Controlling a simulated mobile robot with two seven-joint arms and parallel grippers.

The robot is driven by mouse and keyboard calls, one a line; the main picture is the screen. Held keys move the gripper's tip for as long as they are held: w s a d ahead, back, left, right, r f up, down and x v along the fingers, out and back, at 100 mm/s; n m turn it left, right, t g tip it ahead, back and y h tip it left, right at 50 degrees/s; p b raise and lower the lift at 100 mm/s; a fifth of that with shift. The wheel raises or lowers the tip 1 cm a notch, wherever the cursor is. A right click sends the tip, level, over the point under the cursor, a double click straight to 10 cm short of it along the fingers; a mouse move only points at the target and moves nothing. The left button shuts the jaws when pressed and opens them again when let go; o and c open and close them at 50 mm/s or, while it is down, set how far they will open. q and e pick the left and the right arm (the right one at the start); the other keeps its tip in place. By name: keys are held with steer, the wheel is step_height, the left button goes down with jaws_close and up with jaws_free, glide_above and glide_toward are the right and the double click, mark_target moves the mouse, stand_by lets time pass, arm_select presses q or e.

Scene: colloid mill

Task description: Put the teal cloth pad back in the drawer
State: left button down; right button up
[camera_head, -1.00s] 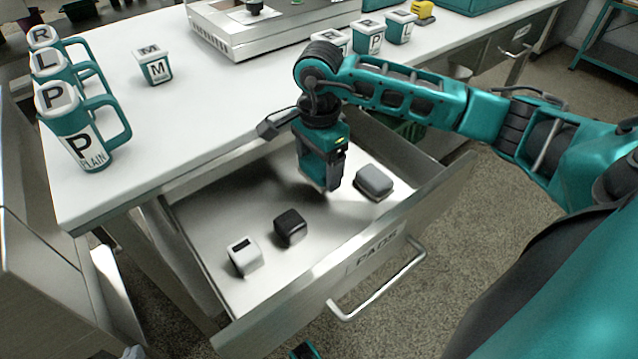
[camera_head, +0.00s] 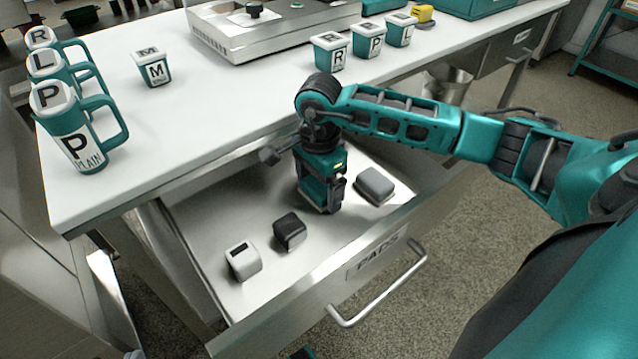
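My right gripper (camera_head: 322,195) points down inside the open drawer (camera_head: 372,252) labelled PADS, in the gap between a black pad and a grey pad. A teal block, which looks like the teal cloth pad (camera_head: 312,194), is between its fingers, low at the drawer floor. The fingers and wrist partly hide it, and contact with the floor is hard to make out. The white pad (camera_head: 243,261), black pad (camera_head: 290,231) and grey pad (camera_head: 375,185) lie in a slanting row. My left gripper is not recognisable in view.
Teal mugs (camera_head: 75,140) stand at the counter's left end. A small M cup (camera_head: 152,68) and several lettered cups (camera_head: 330,52) stand farther back, near a steel machine (camera_head: 270,28). The drawer's front wall and handle (camera_head: 385,290) stick out towards me.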

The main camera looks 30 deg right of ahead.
mark_target(319, 184)
steer(key=shift+r, duration=0.1)
steer(key=shift+r+p, duration=0.3)
steer(key=shift+r, duration=0.05)
arm_select(q)
steer(key=shift+s+a+r+y+p, duration=0.3)
steer(key=shift+a+r+p, duration=0.35)
steer(key=shift+p, duration=0.75)
arm_select(e)
step_height(319, 184, up, 12)
steer(key=shift+f, duration=0.25)
arm_select(q)
steer(key=shift+r, duration=0.1)
arm_select(e)
steer(key=shift+r, duration=0.1)
